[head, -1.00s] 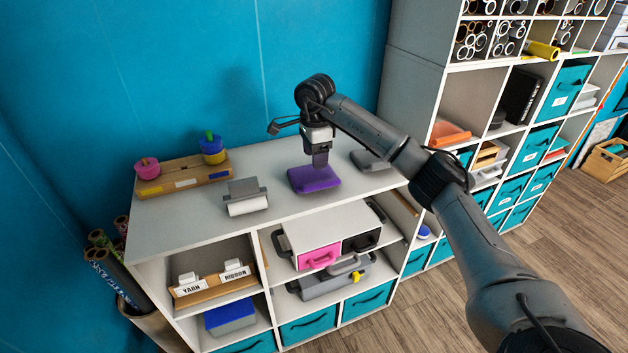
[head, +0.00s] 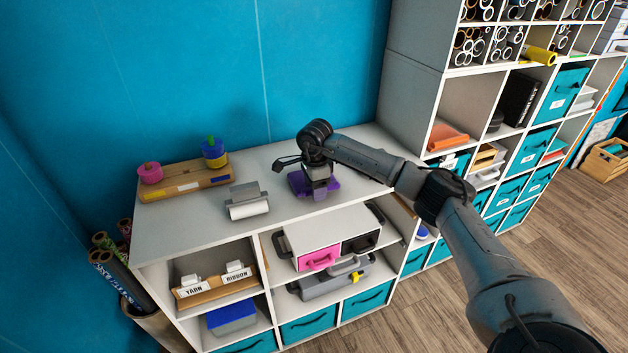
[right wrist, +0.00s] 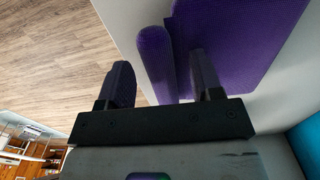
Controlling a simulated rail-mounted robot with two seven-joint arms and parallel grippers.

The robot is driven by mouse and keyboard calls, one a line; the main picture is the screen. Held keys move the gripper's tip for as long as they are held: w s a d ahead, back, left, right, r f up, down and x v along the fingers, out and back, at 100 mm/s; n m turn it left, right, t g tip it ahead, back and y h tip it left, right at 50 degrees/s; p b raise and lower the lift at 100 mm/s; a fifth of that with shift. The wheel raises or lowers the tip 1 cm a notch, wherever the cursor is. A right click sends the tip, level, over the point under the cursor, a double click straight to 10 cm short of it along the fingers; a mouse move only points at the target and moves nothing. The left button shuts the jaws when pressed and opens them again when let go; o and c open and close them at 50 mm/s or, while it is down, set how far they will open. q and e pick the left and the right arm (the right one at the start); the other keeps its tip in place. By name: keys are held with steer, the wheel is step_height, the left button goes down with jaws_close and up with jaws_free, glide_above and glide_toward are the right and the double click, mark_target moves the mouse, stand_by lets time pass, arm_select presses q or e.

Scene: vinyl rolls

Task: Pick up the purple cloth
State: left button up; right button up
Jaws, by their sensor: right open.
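The purple cloth (head: 297,184) lies on top of the white shelf unit, partly hidden under my right gripper (head: 319,192). In the right wrist view the cloth (right wrist: 245,40) is a flat purple piece with a thick rounded edge. My right gripper (right wrist: 163,82) is open there. Its fingers stand on either side of that rounded edge, one over the flat part. I cannot tell whether they touch the cloth. My left gripper is not in view.
The white shelf top (head: 190,220) also holds a grey item with a white roll (head: 248,202) left of the gripper. A wooden block with pink and blue spools (head: 185,180) stands further left. The blue wall (head: 190,80) is behind. A taller shelf (head: 415,100) rises at right.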

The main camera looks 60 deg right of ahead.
steer(key=shift+c, duration=0.2)
steer(key=c, duration=0.9)
steer(key=shift+c, duration=0.3)
steer(key=shift+r, duration=0.1)
